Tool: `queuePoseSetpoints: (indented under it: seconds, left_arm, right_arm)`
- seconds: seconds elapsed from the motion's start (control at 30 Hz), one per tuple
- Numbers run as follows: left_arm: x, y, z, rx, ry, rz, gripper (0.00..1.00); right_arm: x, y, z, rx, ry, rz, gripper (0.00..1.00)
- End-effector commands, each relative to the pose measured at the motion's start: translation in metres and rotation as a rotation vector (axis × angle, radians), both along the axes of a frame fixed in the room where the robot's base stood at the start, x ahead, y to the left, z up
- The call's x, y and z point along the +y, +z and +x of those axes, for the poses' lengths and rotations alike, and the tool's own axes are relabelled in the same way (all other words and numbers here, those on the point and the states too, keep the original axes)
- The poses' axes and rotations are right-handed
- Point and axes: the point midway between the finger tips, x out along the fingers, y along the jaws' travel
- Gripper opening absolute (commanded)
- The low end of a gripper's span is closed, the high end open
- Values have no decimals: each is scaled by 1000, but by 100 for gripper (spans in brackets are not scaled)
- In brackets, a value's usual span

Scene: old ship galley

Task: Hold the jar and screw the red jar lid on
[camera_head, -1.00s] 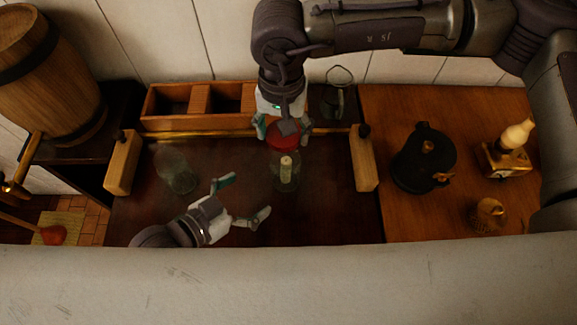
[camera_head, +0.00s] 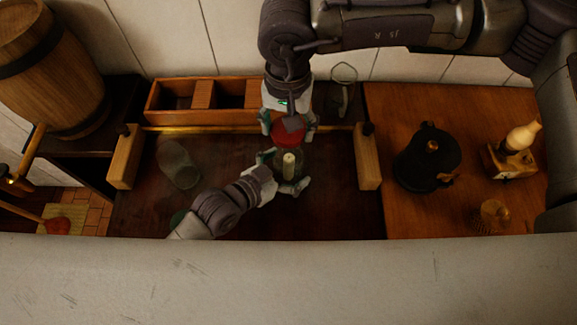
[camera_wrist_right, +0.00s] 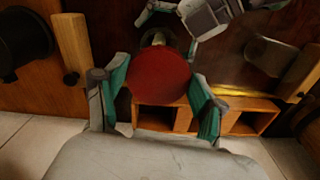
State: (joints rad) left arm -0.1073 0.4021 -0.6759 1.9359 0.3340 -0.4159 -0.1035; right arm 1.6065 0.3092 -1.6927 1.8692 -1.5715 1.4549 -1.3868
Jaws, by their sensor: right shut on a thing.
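The clear glass jar (camera_head: 289,177), with a pale candle-like piece inside, stands upright on the dark worktop. My right gripper (camera_head: 289,124) is shut on the red lid (camera_head: 290,136) and holds it at the jar's mouth; I cannot tell whether they touch. In the right wrist view, the red lid (camera_wrist_right: 160,75) sits between both fingertips and hides most of the jar. My left gripper (camera_head: 282,171) is open, with one finger on each side of the jar. Whether its fingers touch the glass is unclear.
Another glass vessel (camera_head: 178,164) tilts or lies at left. A wooden divided box (camera_head: 200,118) and a glass (camera_head: 342,90) stand behind. Wooden blocks (camera_head: 125,157) and (camera_head: 368,157) flank the worktop. A black kettle (camera_head: 427,160) and a grinder-like object (camera_head: 508,160) stand right.

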Motion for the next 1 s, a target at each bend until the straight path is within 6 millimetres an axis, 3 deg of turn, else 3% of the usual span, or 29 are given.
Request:
queuePoseSetpoints:
  seconds: [0.3, 0.83, 1.0]
  left_arm:
    - [-1, -1, 1, 0, 0, 0, 98]
    - [-1, -1, 1, 0, 0, 0, 10]
    - [-1, -1, 1, 0, 0, 0, 9]
  right_arm:
    - [0, 0, 0, 0, 0, 0, 53]
    - [0, 0, 0, 0, 0, 0, 53]
    - [0, -11, -1, 4, -1, 0, 53]
